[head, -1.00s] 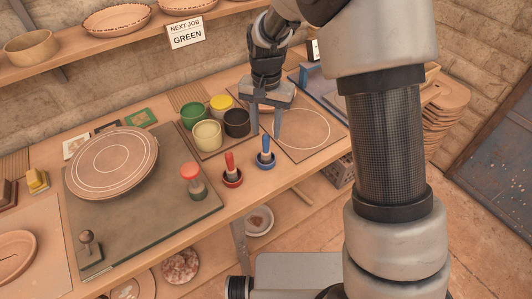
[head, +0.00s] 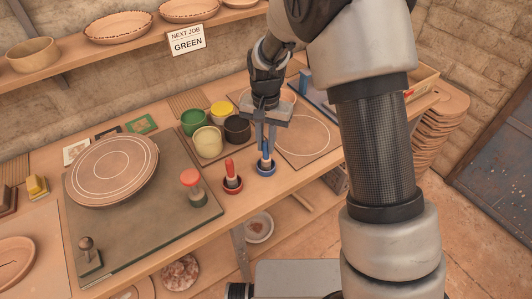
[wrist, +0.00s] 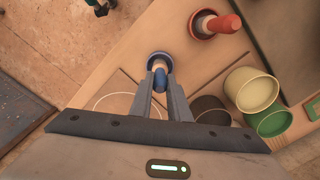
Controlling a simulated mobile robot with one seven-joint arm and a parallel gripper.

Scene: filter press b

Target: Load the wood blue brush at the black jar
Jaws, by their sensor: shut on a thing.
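The blue brush (head: 265,151) stands upright in its small blue holder (head: 267,169) near the bench's front edge. My gripper (head: 266,148) is shut on the brush's upper part from above. In the wrist view the blue brush (wrist: 160,78) sits between my fingertips, with its blue holder (wrist: 160,60) just past them. The black jar (head: 237,129) stands behind and left of my gripper; it also shows in the wrist view (wrist: 211,110). Its inside looks dark.
A green jar (head: 194,122), a yellow jar (head: 221,109) and a cream jar (head: 208,141) stand beside the black one. A red brush (head: 231,176) stands in a red holder left of the blue one. A sign reading "NEXT JOB GREEN" (head: 186,41) hangs on the shelf.

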